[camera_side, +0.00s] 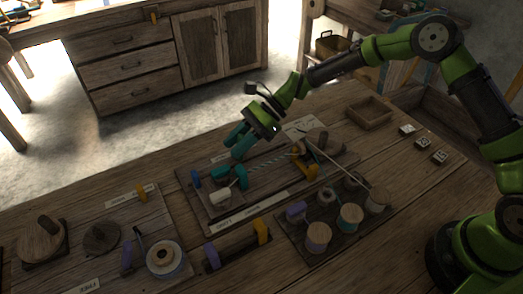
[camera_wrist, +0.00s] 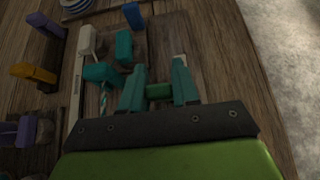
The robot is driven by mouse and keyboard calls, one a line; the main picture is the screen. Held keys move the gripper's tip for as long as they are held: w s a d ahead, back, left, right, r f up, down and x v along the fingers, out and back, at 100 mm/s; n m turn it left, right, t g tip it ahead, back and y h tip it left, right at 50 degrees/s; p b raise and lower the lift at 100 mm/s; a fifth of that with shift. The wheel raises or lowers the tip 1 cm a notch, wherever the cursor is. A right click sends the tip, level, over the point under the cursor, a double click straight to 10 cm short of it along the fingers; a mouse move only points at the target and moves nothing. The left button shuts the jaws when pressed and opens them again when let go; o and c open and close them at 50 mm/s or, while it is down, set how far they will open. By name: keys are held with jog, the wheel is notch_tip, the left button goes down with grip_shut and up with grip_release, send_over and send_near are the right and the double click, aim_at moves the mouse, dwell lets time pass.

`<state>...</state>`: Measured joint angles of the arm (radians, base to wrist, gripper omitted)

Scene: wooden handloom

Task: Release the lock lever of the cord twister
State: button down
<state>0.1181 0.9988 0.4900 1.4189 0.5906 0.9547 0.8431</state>
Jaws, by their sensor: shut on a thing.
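The cord twister stands on a wooden board (camera_side: 205,208) in mid-table. It has a blue end piece (camera_side: 195,178), teal blocks (camera_side: 242,177), a white crank handle (camera_side: 220,197) and a teal-and-white twisted cord (camera_side: 268,163) running to a yellow-orange part (camera_side: 298,150). My gripper (camera_side: 233,152) is low over the far side of this board. In the wrist view my gripper (camera_wrist: 158,88) has its teal fingers on both sides of a short green bar, apparently the lock lever (camera_wrist: 158,91). In the side view the fingers hide that bar.
A rack with several thread spools (camera_side: 318,236) stands at the front right of the twister. A thin rod (camera_side: 345,170) slants from the twister to the spools. A wooden tray (camera_side: 369,110) and labelled blocks (camera_side: 423,142) lie on the right. Another board with a spool (camera_side: 165,258) is at the left.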

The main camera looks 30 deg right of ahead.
jog(key=shift+d+y, duration=0.3)
jog(key=shift+y, duration=0.4)
jog(key=shift+d+y, duration=0.3)
jog(key=shift+y, duration=0.4)
jog(key=c, duration=1.2)
grip_release()
jog(key=v, duration=1.7)
jog(key=shift+f, duration=0.1)
